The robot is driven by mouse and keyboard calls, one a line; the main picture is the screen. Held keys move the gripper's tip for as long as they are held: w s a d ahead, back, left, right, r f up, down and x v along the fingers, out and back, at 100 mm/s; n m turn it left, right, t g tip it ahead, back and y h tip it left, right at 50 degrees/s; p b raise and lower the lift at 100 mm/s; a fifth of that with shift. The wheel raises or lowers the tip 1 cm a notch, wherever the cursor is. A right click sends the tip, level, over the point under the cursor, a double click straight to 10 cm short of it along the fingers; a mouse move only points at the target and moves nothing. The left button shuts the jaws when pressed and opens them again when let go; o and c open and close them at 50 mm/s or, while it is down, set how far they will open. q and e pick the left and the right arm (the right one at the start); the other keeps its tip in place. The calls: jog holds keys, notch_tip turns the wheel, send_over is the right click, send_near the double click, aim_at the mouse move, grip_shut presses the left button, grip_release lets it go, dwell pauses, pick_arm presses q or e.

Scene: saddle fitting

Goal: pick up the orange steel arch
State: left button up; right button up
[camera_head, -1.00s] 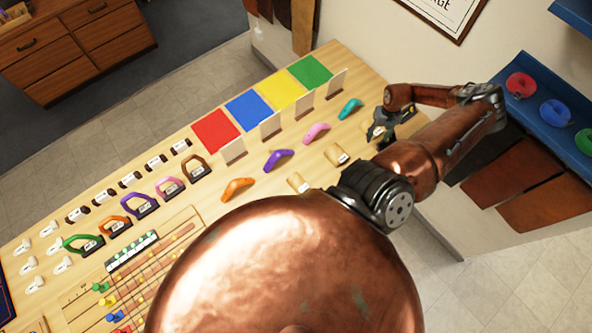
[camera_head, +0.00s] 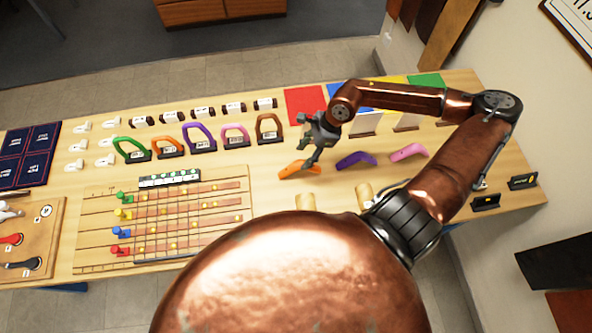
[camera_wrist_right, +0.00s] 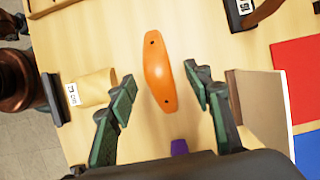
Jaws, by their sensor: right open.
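The orange steel arch (camera_head: 296,169) lies on the wooden table, in front of the red square, in the head view. In the right wrist view the orange arch (camera_wrist_right: 157,72) is a curved bar with a small dark hole near each end. My right gripper (camera_head: 311,154) is open and just over the arch. In the right wrist view the two fingers of my right gripper (camera_wrist_right: 160,84) stand on either side of the arch, apart from it, with nothing held. The gripper partly hides the arch's right end in the head view. My left gripper is not in view.
A purple arch (camera_head: 356,160) and a pink arch (camera_head: 408,152) lie to the right. A tan roll (camera_wrist_right: 92,88) lies beside the orange arch. Coloured loops on black stands, one an orange loop (camera_head: 166,147), stand to the left. A white panel (camera_wrist_right: 262,108) stands near the gripper.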

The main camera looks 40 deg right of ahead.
aim_at(300, 165)
jog(key=x, duration=0.6)
jog(key=shift+s+d+f+p, duration=0.1)
jog(key=shift+s+f+p, duration=0.25)
jog(key=shift+f+p, duration=0.05)
jog(key=shift+c, duration=0.4)
grip_shut()
